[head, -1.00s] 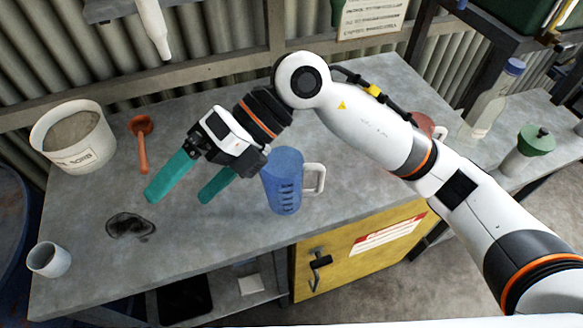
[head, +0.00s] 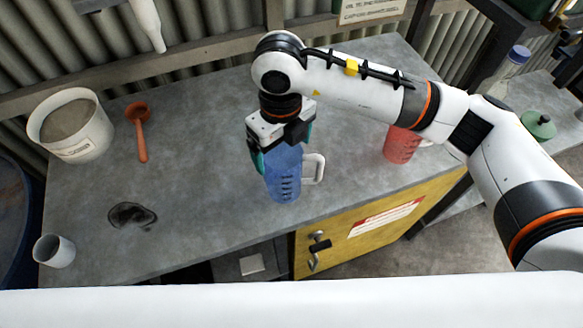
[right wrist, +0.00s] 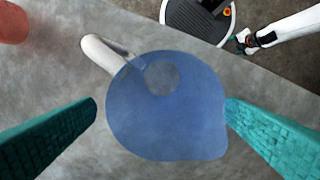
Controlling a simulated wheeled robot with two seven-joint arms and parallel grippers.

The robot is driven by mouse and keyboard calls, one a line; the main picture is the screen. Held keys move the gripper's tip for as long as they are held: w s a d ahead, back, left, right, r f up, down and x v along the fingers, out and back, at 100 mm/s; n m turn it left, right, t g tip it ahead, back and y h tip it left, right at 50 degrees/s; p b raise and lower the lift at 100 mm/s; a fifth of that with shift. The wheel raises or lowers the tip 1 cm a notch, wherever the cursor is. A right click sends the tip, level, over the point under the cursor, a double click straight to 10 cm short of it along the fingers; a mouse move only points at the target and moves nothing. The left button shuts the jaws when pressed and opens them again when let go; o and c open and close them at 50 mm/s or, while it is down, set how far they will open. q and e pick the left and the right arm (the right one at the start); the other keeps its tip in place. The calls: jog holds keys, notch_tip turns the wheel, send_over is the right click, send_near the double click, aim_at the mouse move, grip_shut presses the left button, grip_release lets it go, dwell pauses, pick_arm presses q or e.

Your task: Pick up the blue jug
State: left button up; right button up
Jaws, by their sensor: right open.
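The blue jug (head: 284,176) stands upright on the grey workbench in the head view, its pale handle to the right. My right gripper (head: 280,150) is above and around its upper part, pointing down. In the right wrist view the jug (right wrist: 166,112) is seen from above, between the two teal fingers of my right gripper (right wrist: 162,110). The fingers are open, one on each side. The left finger shows a small gap to the jug; the right one appears close to its edge.
A red jug (head: 401,145) stands to the right, under my right forearm. A white bucket (head: 85,140), an orange scoop (head: 140,135) and a pale cup (head: 54,252) are on the left. A dark stain (head: 131,215) marks the workbench (head: 200,215). Its middle left is clear.

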aim_at(284, 164)
jog(key=f, duration=0.1)
jog(key=f+p, duration=0.1)
jog(key=f, duration=0.1)
jog(key=f+p, duration=0.1)
jog(key=shift+s+f, duration=0.35)
jog(key=shift+f, duration=0.05)
jog(key=c, duration=1.1)
